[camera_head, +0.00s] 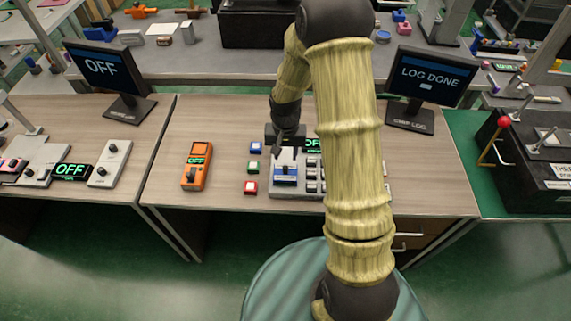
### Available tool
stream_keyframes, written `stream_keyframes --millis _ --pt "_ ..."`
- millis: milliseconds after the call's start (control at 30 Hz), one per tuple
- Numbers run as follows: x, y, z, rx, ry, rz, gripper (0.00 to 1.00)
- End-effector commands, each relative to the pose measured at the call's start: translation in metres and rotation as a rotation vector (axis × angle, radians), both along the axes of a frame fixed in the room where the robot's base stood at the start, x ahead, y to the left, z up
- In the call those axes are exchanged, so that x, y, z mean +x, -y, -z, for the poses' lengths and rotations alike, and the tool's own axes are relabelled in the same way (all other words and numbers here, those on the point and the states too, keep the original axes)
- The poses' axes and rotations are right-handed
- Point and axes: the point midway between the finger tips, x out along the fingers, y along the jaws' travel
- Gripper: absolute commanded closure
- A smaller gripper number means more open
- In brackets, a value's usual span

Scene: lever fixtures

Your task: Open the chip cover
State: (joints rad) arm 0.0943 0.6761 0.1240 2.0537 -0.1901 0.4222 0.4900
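A grey fixture (283,190) stands on the middle table, with a blue-and-white part (285,172) on its left side and rows of small grey blocks on its right. I cannot tell for sure which part is the chip cover, or whether it is open or closed. My gripper (287,152) points down just above the blue-and-white part; contact and finger opening are too small to tell. My arm hides the right part of the fixture and some of its green display.
Blue, green and red buttons (253,167) stand left of the fixture, then an orange device (197,165) reading OFF. Table room is free between the orange device and the left edge.

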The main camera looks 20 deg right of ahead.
Motion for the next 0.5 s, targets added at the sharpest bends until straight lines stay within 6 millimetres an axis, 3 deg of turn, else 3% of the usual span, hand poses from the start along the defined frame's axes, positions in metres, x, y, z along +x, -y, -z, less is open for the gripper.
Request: stream_keyframes --millis 300,500 --pt "-0.001 0.000 0.050 0.000 -0.003 0.000 0.62" --pt "0.000 0.000 0.065 0.000 -0.001 0.000 0.62"
